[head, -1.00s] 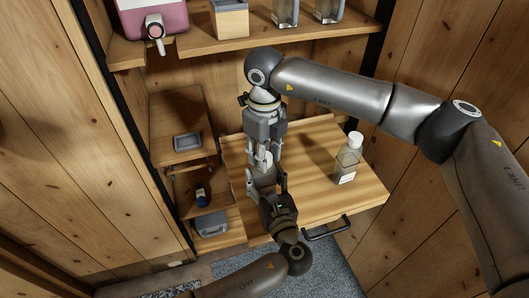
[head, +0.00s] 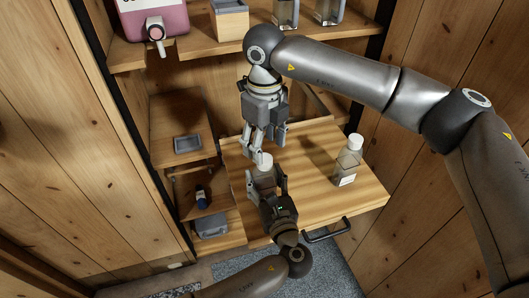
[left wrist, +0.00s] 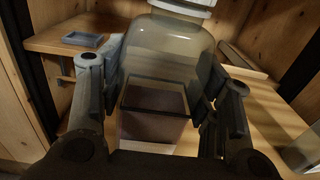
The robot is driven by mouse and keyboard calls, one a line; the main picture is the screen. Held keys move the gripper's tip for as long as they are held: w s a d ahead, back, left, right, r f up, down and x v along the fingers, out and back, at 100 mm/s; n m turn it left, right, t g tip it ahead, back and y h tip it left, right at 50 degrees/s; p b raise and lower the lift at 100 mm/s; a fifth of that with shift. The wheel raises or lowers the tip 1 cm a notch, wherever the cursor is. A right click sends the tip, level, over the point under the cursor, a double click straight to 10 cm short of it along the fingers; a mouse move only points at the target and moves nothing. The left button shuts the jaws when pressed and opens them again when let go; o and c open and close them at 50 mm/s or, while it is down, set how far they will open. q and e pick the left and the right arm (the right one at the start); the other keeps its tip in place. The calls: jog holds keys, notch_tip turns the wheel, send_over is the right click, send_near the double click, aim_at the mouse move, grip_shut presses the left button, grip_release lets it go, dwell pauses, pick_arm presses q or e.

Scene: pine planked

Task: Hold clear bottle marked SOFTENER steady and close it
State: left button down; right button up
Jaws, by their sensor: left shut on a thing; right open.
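A clear bottle (left wrist: 165,60) with greyish-brown contents stands upright between the fingers of my left gripper (head: 266,186), which is shut on its body. Its white top (head: 265,160) shows in the head view and is cut off at the upper edge of the left wrist view. I cannot see its label. My right gripper (head: 262,148) is open, pointing down just above and behind the white top. A second clear bottle (head: 348,163) with a white cap stands to the right on the wooden pull-out board (head: 310,190); its label is too small to read.
A shelf above holds a pink dispenser (head: 153,20), a wooden box (head: 230,20) and clear jars (head: 286,14). A black handle (head: 326,230) is on the board's front.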

notch_tip(320, 180, up, 8)
jog(key=shift+f, duration=0.15)
pick_arm(q)
jog(key=shift+c, duration=2)
grip_release()
jog(key=shift+s, duration=0.1)
jog(key=v, duration=1.2)
